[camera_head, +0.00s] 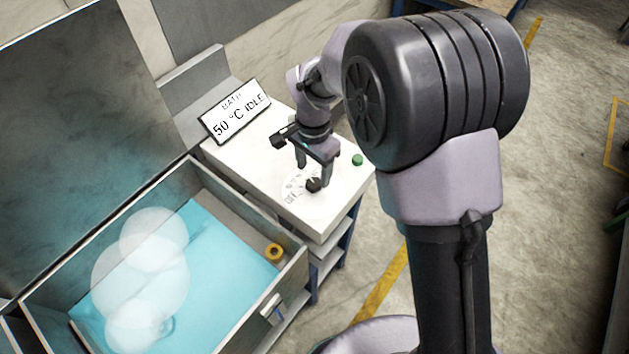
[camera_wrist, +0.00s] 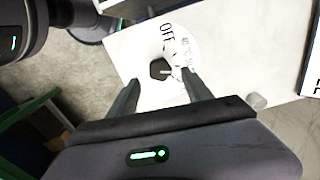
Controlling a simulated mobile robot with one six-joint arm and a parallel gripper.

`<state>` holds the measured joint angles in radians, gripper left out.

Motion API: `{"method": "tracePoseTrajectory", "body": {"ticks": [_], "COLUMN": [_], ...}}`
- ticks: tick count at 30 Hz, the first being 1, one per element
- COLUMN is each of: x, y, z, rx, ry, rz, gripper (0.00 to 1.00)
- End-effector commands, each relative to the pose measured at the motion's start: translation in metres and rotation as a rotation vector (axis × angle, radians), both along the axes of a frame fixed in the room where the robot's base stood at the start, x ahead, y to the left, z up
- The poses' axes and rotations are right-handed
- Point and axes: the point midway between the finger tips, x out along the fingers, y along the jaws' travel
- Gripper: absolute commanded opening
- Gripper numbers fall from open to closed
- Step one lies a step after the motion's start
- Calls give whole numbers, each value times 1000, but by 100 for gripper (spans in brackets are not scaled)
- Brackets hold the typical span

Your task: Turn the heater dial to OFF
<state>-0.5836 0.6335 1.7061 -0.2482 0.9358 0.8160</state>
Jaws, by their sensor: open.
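The heater dial is a small dark knob (camera_head: 313,185) on a round white scale plate (camera_head: 292,191) on top of the white panel. In the wrist view the knob (camera_wrist: 160,69) has a light pointer mark facing right, away from the printed OFF at the upper side of the scale. My gripper (camera_head: 314,174) points down over the panel close to the knob. In the wrist view my gripper (camera_wrist: 160,88) is open, with one finger on each side just short of the knob. I cannot tell whether either finger touches it.
A sign (camera_head: 235,111) reading "BATH 50 °C IDLE" stands behind the dial. A green button (camera_head: 357,159) sits on the panel to the right. A bath of blue liquid (camera_head: 215,240) with pale vapour lies at the left, with a yellow ring-like part (camera_head: 274,252) on its edge.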

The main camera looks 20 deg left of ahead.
Motion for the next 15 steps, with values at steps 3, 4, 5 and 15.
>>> {"method": "tracePoseTrajectory", "body": {"ticks": [3,4,5,15], "x": [-1,-1,0,0], "y": [0,0,0,0], "z": [-28,-32,-36,-45], "rx": [-1,0,0,1], "ry": [3,1,1,0], "rz": [-1,0,0,0], "gripper": [59,59,59,59]}}
